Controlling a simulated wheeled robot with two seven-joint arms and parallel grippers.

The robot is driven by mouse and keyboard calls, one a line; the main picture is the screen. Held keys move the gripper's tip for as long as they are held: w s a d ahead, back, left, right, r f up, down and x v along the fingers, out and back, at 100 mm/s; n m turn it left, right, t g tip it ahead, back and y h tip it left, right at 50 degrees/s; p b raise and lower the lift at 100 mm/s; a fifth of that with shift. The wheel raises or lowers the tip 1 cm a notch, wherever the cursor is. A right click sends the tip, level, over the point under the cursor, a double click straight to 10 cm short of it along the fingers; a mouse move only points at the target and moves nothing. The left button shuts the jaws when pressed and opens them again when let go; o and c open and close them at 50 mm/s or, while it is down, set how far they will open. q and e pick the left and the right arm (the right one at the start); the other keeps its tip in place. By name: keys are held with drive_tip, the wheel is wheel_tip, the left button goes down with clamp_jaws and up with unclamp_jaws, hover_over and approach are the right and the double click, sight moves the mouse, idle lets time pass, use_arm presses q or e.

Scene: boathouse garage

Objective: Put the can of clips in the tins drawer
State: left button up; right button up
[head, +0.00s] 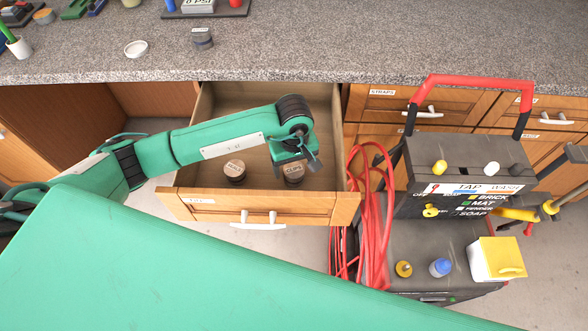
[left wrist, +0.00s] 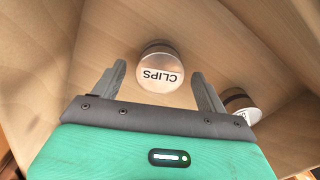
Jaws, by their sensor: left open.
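The label on the drawer front is too small to read. My left gripper (head: 296,163) is open and reaches down into the drawer over the can. In the left wrist view the can (left wrist: 160,70) shows between the two spread fingers (left wrist: 160,85), with a gap on each side. I cannot tell whether the fingertips reach down around it. My right gripper is not in view.
A second tin (head: 234,171) stands left of the can in the drawer; its side shows in the left wrist view (left wrist: 240,104). The granite counter (head: 300,50) lies behind. Right of the drawer are a red hose (head: 372,220) and a black washer cart (head: 455,175).

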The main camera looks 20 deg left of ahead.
use_arm(q)
wheel_tip(320, 180, up, 12)
drive_tip(key=b, duration=0.1)
drive_tip(key=shift+f, duration=0.2)
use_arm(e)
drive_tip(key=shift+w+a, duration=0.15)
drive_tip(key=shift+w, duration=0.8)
use_arm(q)
clamp_jaws()
idle(0.7)
drive_tip(key=shift+s+f, duration=0.1)
